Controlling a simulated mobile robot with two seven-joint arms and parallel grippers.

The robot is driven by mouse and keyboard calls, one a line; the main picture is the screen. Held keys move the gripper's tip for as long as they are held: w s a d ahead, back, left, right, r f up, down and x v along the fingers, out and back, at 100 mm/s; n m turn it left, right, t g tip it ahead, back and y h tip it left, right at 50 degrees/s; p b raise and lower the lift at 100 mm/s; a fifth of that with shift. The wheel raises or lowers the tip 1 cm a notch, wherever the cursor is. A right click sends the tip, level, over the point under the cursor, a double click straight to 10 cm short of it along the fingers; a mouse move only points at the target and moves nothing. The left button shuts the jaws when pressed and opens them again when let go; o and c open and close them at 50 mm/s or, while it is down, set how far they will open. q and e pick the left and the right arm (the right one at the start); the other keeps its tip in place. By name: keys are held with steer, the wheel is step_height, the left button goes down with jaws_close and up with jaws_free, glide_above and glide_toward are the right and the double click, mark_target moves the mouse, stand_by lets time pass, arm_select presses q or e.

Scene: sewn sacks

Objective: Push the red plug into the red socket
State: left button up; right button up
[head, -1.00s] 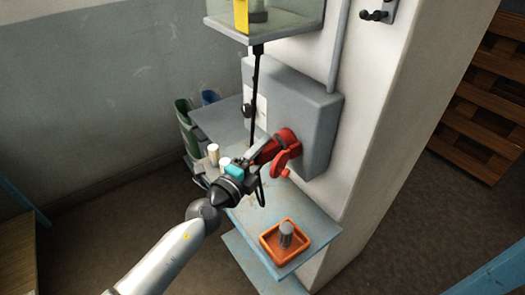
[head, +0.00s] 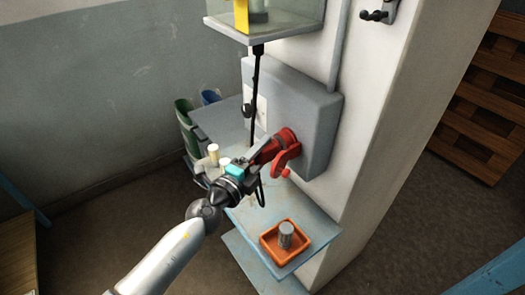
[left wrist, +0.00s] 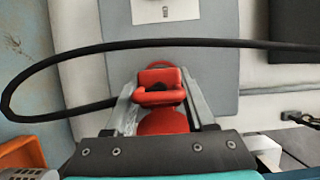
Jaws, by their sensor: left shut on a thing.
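My left gripper (head: 264,150) reaches in from the left and is shut on the red plug (head: 267,153), right in front of the red socket (head: 287,137) on the grey wall box. In the head view plug and socket look in line and close together or touching; how deep the plug sits cannot be told. A red flap (head: 283,160) hangs below the socket. In the left wrist view the plug (left wrist: 163,122) shows between the two fingers, with a red part with a dark opening just beyond it. A black cable (left wrist: 50,62) loops around the gripper. My right gripper is not in view.
The grey box (head: 312,100) is fixed to a white pillar. Below is a shelf (head: 250,222) with an orange tray (head: 264,243) holding a grey cylinder (head: 286,235). Pale cylinders (head: 213,152) stand behind my arm. A glass case (head: 290,22) hangs above.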

arm_select(q)
steer(key=shift+w+d, duration=0.35)
steer(key=shift+d, duration=0.05)
steer(key=o, duration=1.3)
steer(key=shift+o, duration=0.2)
steer(key=shift+s, duration=0.1)
steer(key=v, duration=0.5)
steer(key=shift+s+a+p, duration=0.15)
steer(key=shift+s+p, duration=0.15)
steer(key=b+v, duration=0.2)
steer(key=v, duration=0.7)
steer(key=shift+s, duration=0.25)
steer(key=shift+a, duration=0.1)
